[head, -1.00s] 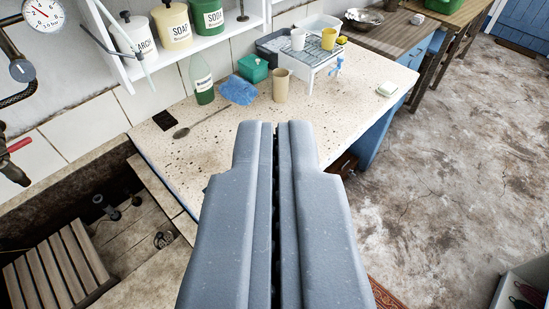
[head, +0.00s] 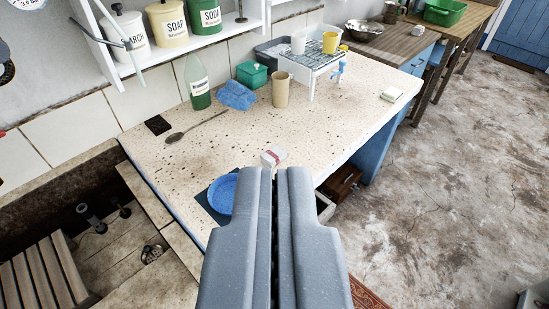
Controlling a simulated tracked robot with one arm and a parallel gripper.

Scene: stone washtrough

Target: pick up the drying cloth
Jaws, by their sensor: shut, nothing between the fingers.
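A crumpled blue cloth (head: 236,95), the one thing that looks like the drying cloth, lies on the speckled counter (head: 330,125) near the wall. It sits between a green bottle (head: 197,85) and a beige cup (head: 281,90). My gripper (head: 279,172) is shut and empty, its fingers side by side. It shows in front of the cloth, lower and to the right in the picture, apart from it.
A white box (head: 272,157) and a blue dish (head: 222,194) show close by my fingertips, partly hidden. A spoon (head: 195,127) and a dark block (head: 157,125) lie left of the cloth. A rack with cups (head: 312,58) stands behind right. The stone trough (head: 150,195) is at left.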

